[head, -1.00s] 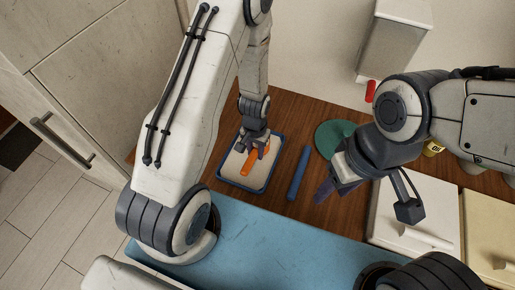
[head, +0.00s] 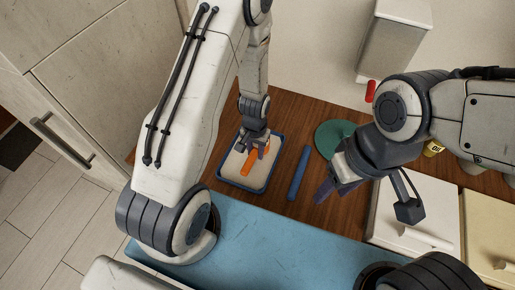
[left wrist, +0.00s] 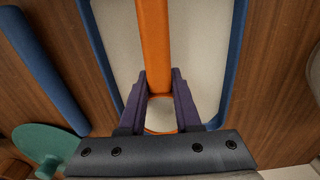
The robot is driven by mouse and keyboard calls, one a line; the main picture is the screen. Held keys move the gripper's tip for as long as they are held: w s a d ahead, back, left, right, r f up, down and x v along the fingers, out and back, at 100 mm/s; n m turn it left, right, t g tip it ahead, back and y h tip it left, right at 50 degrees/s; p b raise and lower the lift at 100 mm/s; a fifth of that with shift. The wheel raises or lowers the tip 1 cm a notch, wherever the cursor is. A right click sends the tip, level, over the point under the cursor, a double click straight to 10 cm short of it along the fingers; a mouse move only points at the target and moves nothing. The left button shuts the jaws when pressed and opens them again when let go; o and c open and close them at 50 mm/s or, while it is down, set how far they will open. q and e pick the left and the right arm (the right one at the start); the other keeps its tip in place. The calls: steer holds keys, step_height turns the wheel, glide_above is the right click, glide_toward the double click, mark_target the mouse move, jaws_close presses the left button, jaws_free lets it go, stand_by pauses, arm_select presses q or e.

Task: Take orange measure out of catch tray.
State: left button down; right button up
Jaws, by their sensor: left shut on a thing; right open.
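The orange measure (head: 249,161) is a long orange piece in the catch tray, a shallow tray with a blue rim (head: 240,188) and a pale floor. My left gripper (head: 256,149) is over the tray and shut on one end of the orange measure. In the left wrist view the orange measure (left wrist: 155,45) runs up from between the purple fingers (left wrist: 159,98), over the tray's pale floor (left wrist: 205,50). I cannot tell whether it touches the floor. My right gripper (head: 326,186) is open and empty, right of the tray.
A blue bar (head: 299,173) lies on the wooden counter just right of the tray. A green disc (head: 328,136) lies behind my right gripper. A small red object (head: 370,91) is at the back. White boxes (head: 425,205) stand at the right. Bare wood lies left of the tray.

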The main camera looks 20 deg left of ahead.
mark_target(256, 150)
arm_select(q)
steer(key=shift+r, duration=0.2)
stand_by(0.4)
steer(key=shift+r+b, duration=0.4)
steer(key=shift+r, duration=1.35)
steer(key=d+r+b, duration=0.2)
steer(key=d+r, duration=0.5)
steer(key=d, duration=0.4)
steer(key=shift+s+d, duration=0.2)
steer(key=shift+d, duration=0.05)
steer(key=shift+r, duration=0.1)
steer(key=shift+n, duration=0.3)
steer(key=a+f, duration=0.2)
steer(key=a, duration=0.2)
steer(key=a+f, duration=0.2)
steer(key=a, duration=0.1)
steer(key=w+a+f, duration=0.1)
steer(key=a+f, duration=0.1)
steer(key=a, duration=0.2)
steer(key=shift+a+f, duration=0.2)
steer(key=shift+a, duration=0.1)
steer(key=shift+s+a+f, duration=0.1)
steer(key=shift+a+f, duration=0.25)
steer(key=shift+a, duration=0.3)
